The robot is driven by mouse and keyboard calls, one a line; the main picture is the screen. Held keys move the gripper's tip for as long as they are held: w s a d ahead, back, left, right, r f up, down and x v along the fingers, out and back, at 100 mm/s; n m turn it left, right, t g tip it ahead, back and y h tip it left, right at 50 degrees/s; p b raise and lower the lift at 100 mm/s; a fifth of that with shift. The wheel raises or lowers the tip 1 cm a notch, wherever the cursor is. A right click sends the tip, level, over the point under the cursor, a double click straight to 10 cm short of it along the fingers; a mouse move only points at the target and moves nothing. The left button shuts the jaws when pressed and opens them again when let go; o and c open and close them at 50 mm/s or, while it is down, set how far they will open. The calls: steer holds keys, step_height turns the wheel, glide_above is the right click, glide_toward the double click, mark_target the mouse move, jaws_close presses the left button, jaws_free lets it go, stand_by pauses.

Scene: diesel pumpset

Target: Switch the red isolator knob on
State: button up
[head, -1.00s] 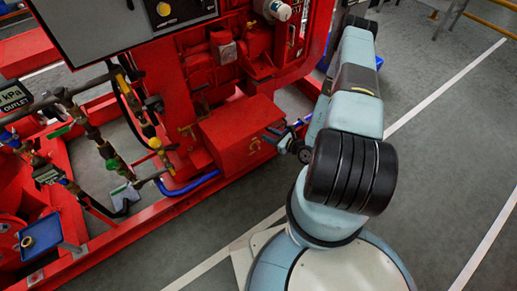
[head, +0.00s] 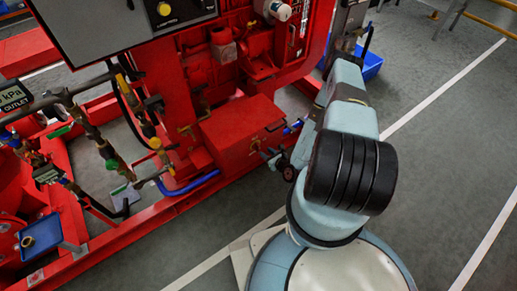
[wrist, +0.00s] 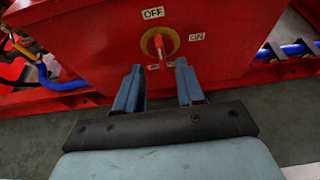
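The red isolator knob (wrist: 159,45) sits on a round yellow plate (wrist: 174,38) on the front of a red box (wrist: 85,30). Its handle stands roughly upright, in line with the OFF label (wrist: 153,13) above it. The ON label (wrist: 196,36) is to its right. My gripper (wrist: 159,68) is open and empty, its two blue fingers just below the knob in the wrist view, one to each side, with a gap between. The fingertips appear short of the knob. In the head view my gripper (head: 268,157) is close to the front of the red box (head: 238,125).
Blue hoses (wrist: 290,48) run beside the box. A red base rail (head: 130,227) passes along the floor below it. Valves and pipes (head: 105,150) stand to the left. A blue crate (head: 371,65) is on the floor behind my arm. The grey floor at right is clear.

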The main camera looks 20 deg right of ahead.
mark_target(259, 148)
steer(key=shift+x, duration=3.5)
steer(key=shift+c, duration=0.4)
